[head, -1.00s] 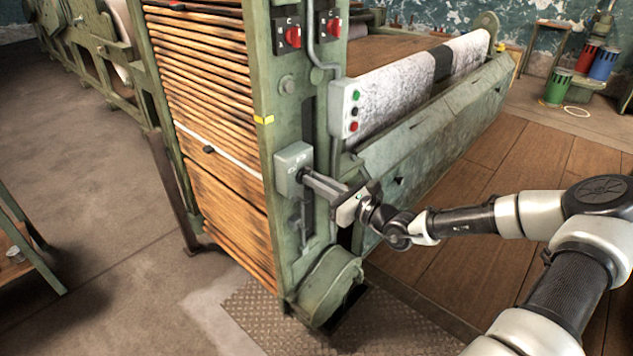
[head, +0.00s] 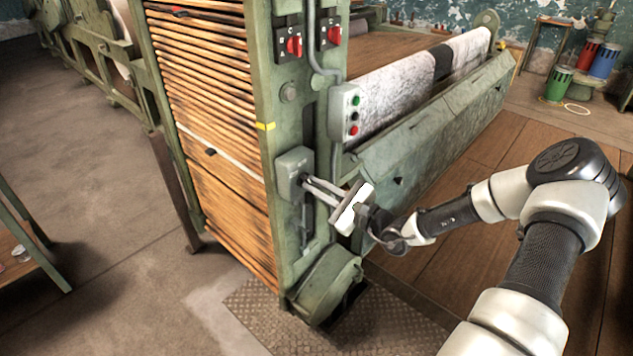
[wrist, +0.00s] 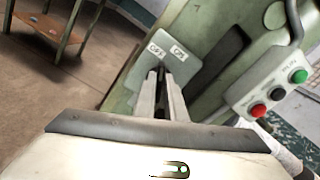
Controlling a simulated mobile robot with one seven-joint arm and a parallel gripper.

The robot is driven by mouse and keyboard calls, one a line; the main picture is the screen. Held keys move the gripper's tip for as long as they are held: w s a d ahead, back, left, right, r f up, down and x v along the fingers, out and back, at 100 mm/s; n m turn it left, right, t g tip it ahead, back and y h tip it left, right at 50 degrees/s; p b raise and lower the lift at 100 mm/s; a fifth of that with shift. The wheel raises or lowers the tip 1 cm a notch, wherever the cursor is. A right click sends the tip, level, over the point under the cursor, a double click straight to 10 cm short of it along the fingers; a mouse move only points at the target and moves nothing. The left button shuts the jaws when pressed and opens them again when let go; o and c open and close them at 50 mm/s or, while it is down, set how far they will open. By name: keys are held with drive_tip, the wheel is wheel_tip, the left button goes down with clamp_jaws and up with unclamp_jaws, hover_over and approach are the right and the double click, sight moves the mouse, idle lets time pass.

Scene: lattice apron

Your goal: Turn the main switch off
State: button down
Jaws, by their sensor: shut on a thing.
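The main switch is a grey-green box (head: 291,168) on the green machine post. It also shows in the wrist view (wrist: 187,68), with two small white labels (wrist: 178,51) on its face; the left one seems to read OFF. My gripper (head: 305,182) reaches the front of the box from the right. In the wrist view its two fingers (wrist: 161,78) are close together at the switch, just below the labels. They are shut on the switch handle, which is mostly hidden between them, so its exact angle is hard to tell.
Two red rotary knobs (head: 294,46) (head: 333,36) sit higher on the post. A push-button box (head: 346,112) is above and right of the switch. A slatted wooden apron (head: 205,90) lies left, a long green trough (head: 430,125) right.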

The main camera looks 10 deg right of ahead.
drive_tip(key=shift+s+a+f+n+b, duration=0.15)
drive_tip(key=shift+n+b, duration=1.3)
drive_tip(key=shift+n, duration=1.6)
drive_tip(key=shift+w+d+f+n+b, duration=0.15)
drive_tip(key=shift+n+b, duration=1.25)
drive_tip(key=shift+n, duration=1.65)
drive_tip(key=shift+s+a, duration=0.1)
drive_tip(key=c, duration=1.8)
unclamp_jaws()
drive_tip(key=p+v, duration=0.1)
drive_tip(key=v, duration=1.6)
drive_tip(key=shift+s+p, duration=0.15)
drive_tip(key=shift+p, duration=0.2)
